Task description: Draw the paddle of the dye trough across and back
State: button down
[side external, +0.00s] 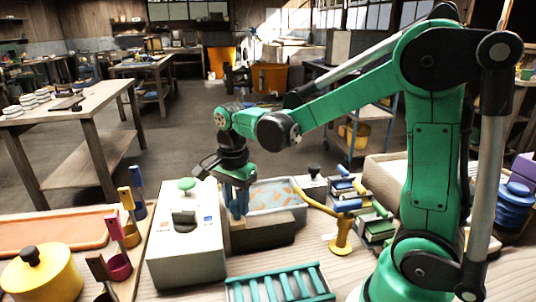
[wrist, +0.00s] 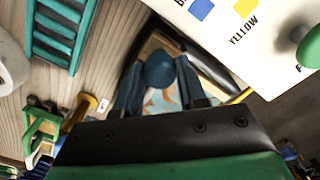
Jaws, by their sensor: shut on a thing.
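The dye trough (side external: 308,195) is a pale box with orange patches on a grey-blue surface, standing right of a white machine. My gripper (side external: 238,208) points down at the trough's left end. In the wrist view my gripper (wrist: 160,82) has its two blue fingers on either side of a round dark-blue knob (wrist: 160,69), shut on it. The knob appears to be the top of the paddle. The paddle's lower part is hidden behind the knob and fingers. Part of the patterned trough surface (wrist: 163,99) shows between the fingers.
The white machine (side external: 183,248) with a green knob (side external: 186,184) stands close left of my gripper. A teal rack (side external: 280,285) lies in front. A yellow curved stand (side external: 341,232) and green-and-blue blocks (side external: 376,225) are right. A yellow pot (side external: 42,275) is at front left.

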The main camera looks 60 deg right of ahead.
jog(key=s+d, duration=0.6)
jog(key=shift+s+d, duration=0.35)
jog(key=shift+d, duration=0.05)
jog(key=shift+c, duration=2.4)
grip_release()
jog(key=shift+r, duration=2.8)
